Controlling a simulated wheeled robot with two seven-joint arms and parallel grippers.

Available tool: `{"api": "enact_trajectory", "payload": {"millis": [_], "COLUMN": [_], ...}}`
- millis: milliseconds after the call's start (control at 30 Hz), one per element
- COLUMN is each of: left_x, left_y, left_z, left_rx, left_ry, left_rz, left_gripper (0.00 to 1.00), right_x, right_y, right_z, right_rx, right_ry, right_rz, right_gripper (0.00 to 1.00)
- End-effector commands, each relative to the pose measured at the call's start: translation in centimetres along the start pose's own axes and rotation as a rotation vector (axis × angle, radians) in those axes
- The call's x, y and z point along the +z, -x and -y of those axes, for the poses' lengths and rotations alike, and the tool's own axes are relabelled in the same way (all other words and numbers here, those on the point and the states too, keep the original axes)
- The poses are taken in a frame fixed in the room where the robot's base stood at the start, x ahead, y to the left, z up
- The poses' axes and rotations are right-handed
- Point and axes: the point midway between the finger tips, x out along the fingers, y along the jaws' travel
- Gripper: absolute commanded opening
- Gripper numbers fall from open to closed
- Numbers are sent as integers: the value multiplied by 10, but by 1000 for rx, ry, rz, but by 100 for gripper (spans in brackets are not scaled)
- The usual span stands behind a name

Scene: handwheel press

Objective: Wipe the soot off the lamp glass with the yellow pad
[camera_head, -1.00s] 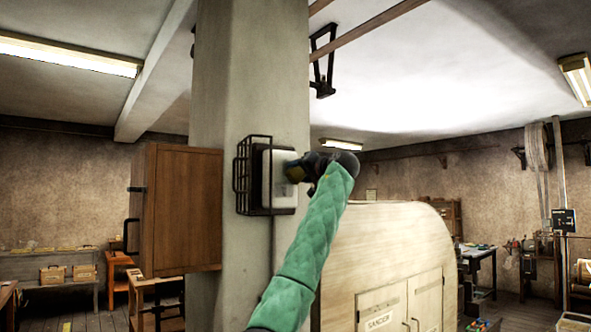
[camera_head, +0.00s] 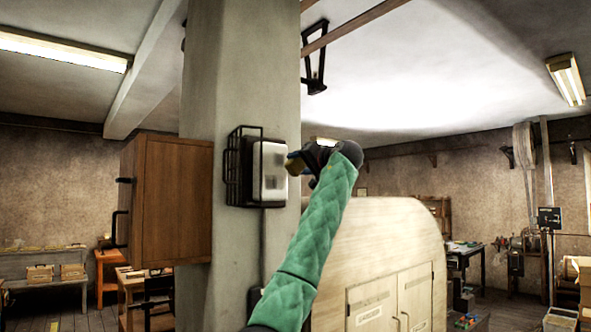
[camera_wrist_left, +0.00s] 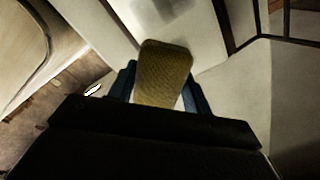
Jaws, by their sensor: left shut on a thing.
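The lamp (camera_head: 270,182) is fixed to the concrete pillar, its pale glass facing right. In the left wrist view the lamp glass (camera_wrist_left: 195,42) lies beyond the pad and has a grey smudge (camera_wrist_left: 155,12) near the top edge. My left gripper (camera_head: 299,163) is just right of the glass, shut on the yellow pad (camera_wrist_left: 165,72). The pad's free end points at the glass; I cannot tell whether it touches. The lamp's dark wire cage (camera_head: 235,175) stands to the left of the glass, clear of its front. My right gripper is not in view.
A wooden wall cabinet (camera_head: 175,200) juts out left of the lamp on the pillar (camera_head: 225,80). A large cream sander cabinet (camera_head: 385,250) stands to the right, behind my left arm.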

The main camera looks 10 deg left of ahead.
Motion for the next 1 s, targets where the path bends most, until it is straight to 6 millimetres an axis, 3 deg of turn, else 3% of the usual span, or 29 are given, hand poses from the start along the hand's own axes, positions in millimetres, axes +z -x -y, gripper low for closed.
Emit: {"api": "enact_trajectory", "payload": {"millis": [200, 633, 1000], "left_x": [0, 0, 1], "left_y": [15, 20, 45], "left_z": [-1, -1, -1], "left_rx": [1, 1, 1], "left_ry": [0, 0, 1], "left_rz": [-2, -1, -1], "left_gripper": [21, 21, 21], "right_x": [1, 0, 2], "right_y": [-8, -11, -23], "right_z": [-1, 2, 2], "right_rx": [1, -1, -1], "right_ry": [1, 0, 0], "right_rz": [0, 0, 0], "right_gripper": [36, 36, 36]}}
